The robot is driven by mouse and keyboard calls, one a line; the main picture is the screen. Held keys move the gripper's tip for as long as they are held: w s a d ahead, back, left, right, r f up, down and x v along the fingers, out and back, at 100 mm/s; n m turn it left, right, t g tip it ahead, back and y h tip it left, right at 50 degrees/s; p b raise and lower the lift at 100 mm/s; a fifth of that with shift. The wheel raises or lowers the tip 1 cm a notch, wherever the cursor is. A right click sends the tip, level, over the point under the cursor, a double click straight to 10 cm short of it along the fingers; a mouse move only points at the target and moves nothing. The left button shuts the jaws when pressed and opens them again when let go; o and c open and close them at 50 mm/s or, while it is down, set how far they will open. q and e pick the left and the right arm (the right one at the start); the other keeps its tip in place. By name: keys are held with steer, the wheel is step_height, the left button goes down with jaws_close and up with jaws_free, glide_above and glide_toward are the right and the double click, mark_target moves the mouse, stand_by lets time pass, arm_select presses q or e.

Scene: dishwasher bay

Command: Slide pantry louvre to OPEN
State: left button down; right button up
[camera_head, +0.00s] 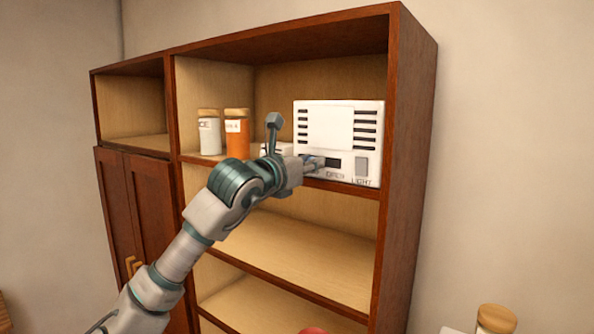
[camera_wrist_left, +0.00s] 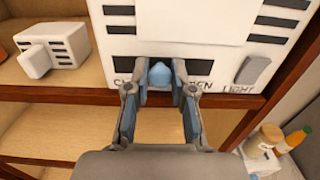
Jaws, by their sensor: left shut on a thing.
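The white pantry louvre unit (camera_head: 340,128) stands on a cabinet shelf, with dark vent slots on its face. In the left wrist view, the unit (camera_wrist_left: 195,22) has a rounded blue slider knob (camera_wrist_left: 160,74) low on its front. My left gripper (camera_head: 314,163) is at the unit's lower left front. Its fingers (camera_wrist_left: 160,90) are shut on the knob, one on each side. A dark track (camera_head: 333,163) shows to the right of the fingers, above the word OPEN. The left-hand label is mostly hidden by a finger. My right gripper is not in view.
A grey LIGHT switch (camera_head: 361,167) is right of the track. A small white vented box (camera_wrist_left: 52,48) stands left of the unit. Two lidded jars (camera_head: 209,132), (camera_head: 237,133) stand further left. The shelf below (camera_head: 285,245) is empty.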

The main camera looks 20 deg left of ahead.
arm_select(q)
steer(key=d, duration=0.2)
steer(key=s+d, duration=0.1)
steer(key=d, duration=0.1)
steer(key=shift+s+d+f+b, duration=0.1)
steer(key=shift+s+d+b, duration=0.1)
steer(key=shift+b, duration=0.2)
steer(key=shift+a, duration=0.25)
steer(key=c, duration=1.1)
jaws_free()
steer(key=shift+a, duration=0.1)
steer(key=shift+c, duration=0.2)
steer(key=shift+o, duration=0.8)
steer(key=shift+s, duration=0.2)
steer(key=shift+s, duration=0.15)
glide_toward(334, 164)
steer(key=v, duration=0.5)
steer(key=shift+s+a, duration=0.1)
steer(key=shift+s, duration=0.05)
